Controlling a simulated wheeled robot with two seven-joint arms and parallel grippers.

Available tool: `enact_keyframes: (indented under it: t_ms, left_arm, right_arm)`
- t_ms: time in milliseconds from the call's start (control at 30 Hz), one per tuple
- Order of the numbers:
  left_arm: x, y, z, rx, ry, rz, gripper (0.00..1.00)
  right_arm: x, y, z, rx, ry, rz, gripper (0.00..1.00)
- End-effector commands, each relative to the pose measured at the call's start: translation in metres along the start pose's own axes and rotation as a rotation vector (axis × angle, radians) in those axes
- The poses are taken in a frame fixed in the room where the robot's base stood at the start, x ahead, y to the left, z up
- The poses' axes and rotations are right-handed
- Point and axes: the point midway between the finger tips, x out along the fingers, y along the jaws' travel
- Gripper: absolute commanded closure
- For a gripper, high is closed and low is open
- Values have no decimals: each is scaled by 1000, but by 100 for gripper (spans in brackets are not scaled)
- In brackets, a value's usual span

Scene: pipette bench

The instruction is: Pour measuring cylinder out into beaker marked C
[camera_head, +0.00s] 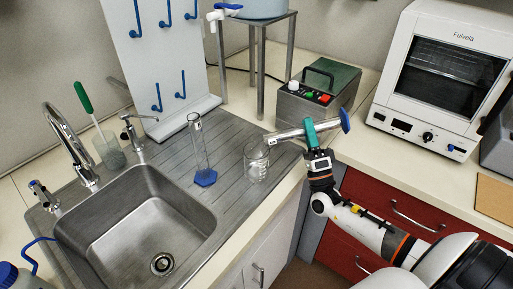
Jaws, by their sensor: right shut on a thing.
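My right gripper (311,133) is shut on a clear measuring cylinder (289,134) with a blue foot. The cylinder is tilted almost flat, its foot to the right and its mouth end to the left. The mouth end is above the right rim side of a glass beaker (256,163). The beaker stands upright near the front right edge of the drainboard. White marks show on it, but I cannot read a letter. Liquid inside either is too small to tell. My left gripper is not in view.
A second cylinder (198,148) with a blue foot stands on the drainboard (228,148), left of the beaker. The sink (140,225) and tap (75,145) are at left. A grey-green device (312,100) stands behind the held cylinder. A white oven (440,75) is at right.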

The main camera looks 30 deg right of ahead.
Motion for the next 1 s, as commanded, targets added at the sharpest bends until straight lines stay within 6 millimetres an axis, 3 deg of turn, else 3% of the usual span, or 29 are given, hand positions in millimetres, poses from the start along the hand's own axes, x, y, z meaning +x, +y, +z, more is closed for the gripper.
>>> enact_keyframes:
  t_ms: [500, 1000]
  left_arm:
    - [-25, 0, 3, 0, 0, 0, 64]
    - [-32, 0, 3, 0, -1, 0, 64]
  right_arm:
    - [22, 22, -7, -173, 174, 1, 100]
    - [26, 26, -11, -232, 234, 1, 100]
